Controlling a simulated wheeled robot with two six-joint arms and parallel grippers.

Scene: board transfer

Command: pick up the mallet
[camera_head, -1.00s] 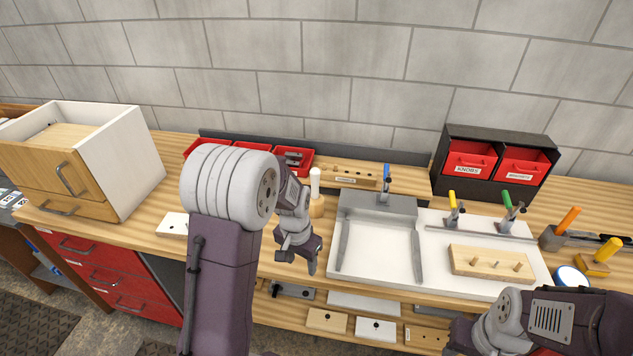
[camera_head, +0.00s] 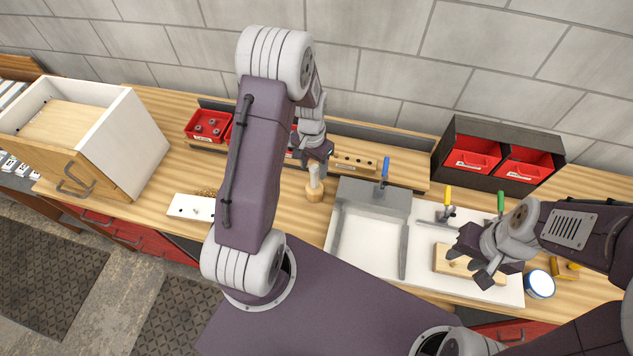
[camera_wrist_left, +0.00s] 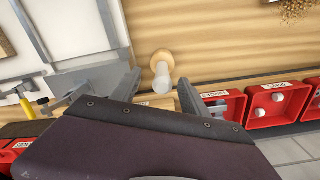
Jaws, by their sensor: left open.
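The mallet (camera_head: 314,190) stands upright on the wooden bench, with a round wooden part at the bottom and a pale handle pointing up. My left gripper (camera_head: 316,160) is open and empty, just above and behind it in the head view. In the left wrist view, the mallet (camera_wrist_left: 161,66) lies between the two spread fingers of my left gripper (camera_wrist_left: 157,92), with its pale handle end nearest. I see no clear contact. My right gripper (camera_head: 474,268) hangs over a wooden block with pegs at the right; its jaw opening is unclear.
A grey-and-white tray fixture (camera_head: 374,196) stands right of the mallet. Red bins (camera_head: 208,124) line the back, partly hidden by my left arm. A white plate (camera_head: 190,207) lies to the left. A black rack with red drawers (camera_head: 500,152) stands at the back right.

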